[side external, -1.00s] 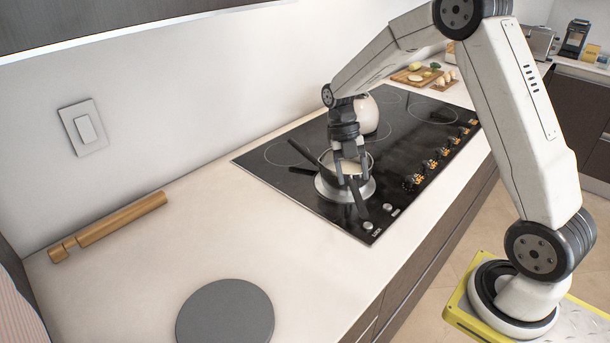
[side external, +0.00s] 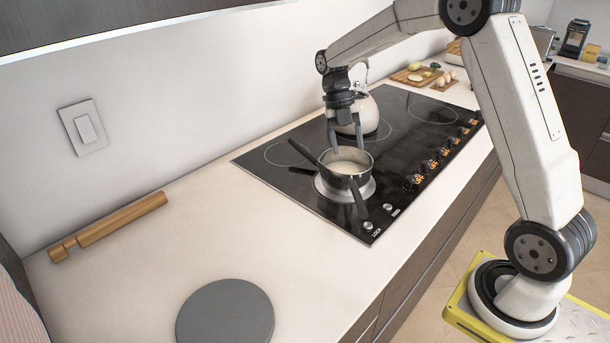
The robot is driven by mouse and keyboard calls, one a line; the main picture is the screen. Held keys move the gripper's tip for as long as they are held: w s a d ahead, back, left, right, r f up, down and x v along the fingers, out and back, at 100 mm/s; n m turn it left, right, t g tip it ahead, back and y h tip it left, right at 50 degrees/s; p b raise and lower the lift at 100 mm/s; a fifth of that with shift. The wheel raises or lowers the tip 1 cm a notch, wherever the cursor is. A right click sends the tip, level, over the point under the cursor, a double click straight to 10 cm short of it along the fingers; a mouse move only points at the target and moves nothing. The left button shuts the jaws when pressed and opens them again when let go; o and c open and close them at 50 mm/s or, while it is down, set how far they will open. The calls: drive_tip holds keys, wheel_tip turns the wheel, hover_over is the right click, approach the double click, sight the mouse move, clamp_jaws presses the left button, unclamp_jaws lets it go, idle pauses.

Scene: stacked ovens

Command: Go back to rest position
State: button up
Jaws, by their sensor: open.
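My gripper (side external: 346,142) is open and points down over the black cooktop. Its fingertips are just above and behind the rim of a small dark pot, and I cannot tell whether they touch anything. The pot (side external: 345,172) has pale contents and sits upright on a burner at the near end of the cooktop (side external: 275,182). One dark handle points to the upper left. Another dark handle shape points down toward the near edge.
A pale kettle (side external: 369,115) stands behind my gripper. Control knobs (side external: 428,165) line the cooktop's front edge. A wooden rolling pin (side external: 110,226) lies by the wall. A grey round disc (side external: 226,314) lies on the near counter. A cutting board with food (side external: 416,77) is farther back.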

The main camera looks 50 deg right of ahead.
sight(356, 189)
drive_tip(key=shift+s+f, duration=0.1)
drive_tip(key=shift+f, duration=0.05)
drive_tip(key=shift+x, duration=5.4)
drive_tip(key=shift+s+f, duration=0.1)
drive_tip(key=shift+f, duration=0.25)
drive_tip(key=shift+r, duration=1.45)
drive_tip(key=s+r, duration=0.4)
drive_tip(key=r, duration=0.1)
drive_tip(key=shift+a, duration=0.4)
